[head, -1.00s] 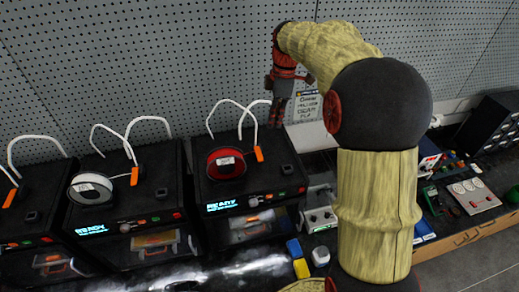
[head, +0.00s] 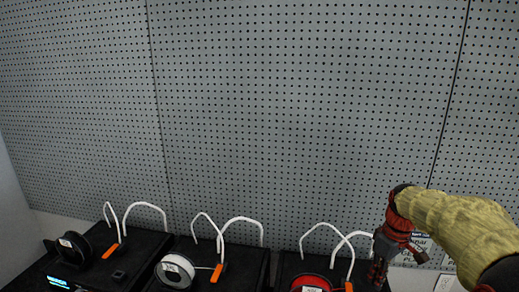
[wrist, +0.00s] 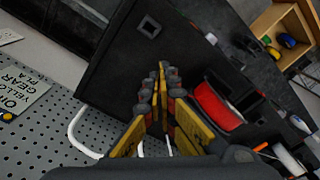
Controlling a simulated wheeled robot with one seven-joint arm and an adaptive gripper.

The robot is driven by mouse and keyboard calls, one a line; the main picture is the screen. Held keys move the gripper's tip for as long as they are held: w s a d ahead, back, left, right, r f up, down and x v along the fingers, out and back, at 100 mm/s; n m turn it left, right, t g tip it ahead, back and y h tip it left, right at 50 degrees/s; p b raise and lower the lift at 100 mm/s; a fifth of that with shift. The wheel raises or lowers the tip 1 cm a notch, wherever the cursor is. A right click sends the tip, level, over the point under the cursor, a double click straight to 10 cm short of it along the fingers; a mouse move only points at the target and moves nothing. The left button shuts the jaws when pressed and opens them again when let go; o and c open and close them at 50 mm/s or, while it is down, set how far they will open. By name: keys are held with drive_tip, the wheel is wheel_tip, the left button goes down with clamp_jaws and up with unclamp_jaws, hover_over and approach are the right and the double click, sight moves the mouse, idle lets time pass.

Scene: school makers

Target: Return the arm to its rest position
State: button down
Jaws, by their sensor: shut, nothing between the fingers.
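My arm enters the head view from the lower right, in a yellow wood-like covering with dark joints. My gripper (head: 377,274) hangs at its end, beside the right-hand printer with the red spool. In the wrist view my gripper (wrist: 162,72) shows its yellow and dark fingers close together, with nothing between them. Below the fingers is the black top of a printer (wrist: 118,75), with a red spool (wrist: 215,108) to the right.
Black printers with a black spool (head: 74,247), a white spool (head: 174,271) and a red spool (head: 310,284) stand in a row. White tubes (head: 243,222) arch above them. A grey pegboard wall (head: 300,110) rises behind. A paper sign (wrist: 22,90) hangs on it.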

drive_tip(key=s+a+f+m+t+b, duration=0.2)
drive_tip(key=s+a+f+m+b, duration=0.1)
drive_tip(key=s+a+f+b, duration=0.4)
drive_tip(key=s+a+f+m+t+b, duration=0.2)
drive_tip(key=s+a+f+b, duration=0.6)
drive_tip(key=s+f+b, duration=0.5)
drive_tip(key=s+t+b, duration=0.1)
drive_tip(key=s+b, duration=0.4)
drive_tip(key=b, duration=0.1)
drive_tip(key=shift+m+h, duration=0.3)
drive_tip(key=shift+m, duration=0.1)
drive_tip(key=shift+s, duration=0.1)
